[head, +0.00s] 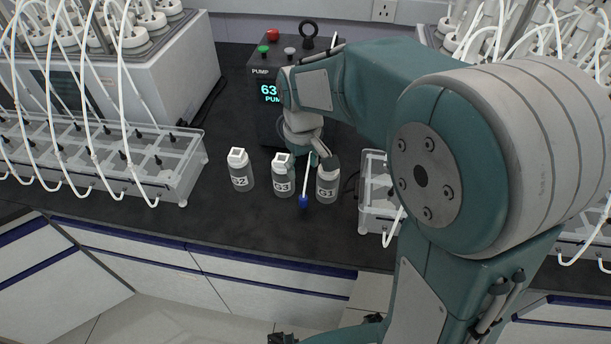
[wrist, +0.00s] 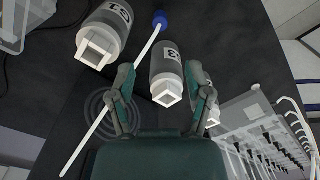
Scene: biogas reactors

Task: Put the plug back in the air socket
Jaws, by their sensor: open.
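No plug or air socket can be told for certain. A white rod with a blue end (head: 303,202) lies on the black bench between bottles G3 and G1. It also shows in the wrist view (wrist: 140,55), passing left of my gripper. My gripper (wrist: 160,74) is open, its two fingers apart, pointing towards bottle G3 (wrist: 166,66); contact cannot be told. In the head view my gripper (head: 314,150) is low in front of the pump box (head: 263,112), above the bottles and partly hidden by my arm. The pump box has a lit display.
Bottles G2 (head: 240,172), G3 (head: 282,178) and G1 (head: 327,184) stand close together. A clear rack with white tubes (head: 165,185) is at left, another (head: 375,215) at right. A black ring (head: 309,30) stands on the pump. The bench front (head: 225,222) is clear.

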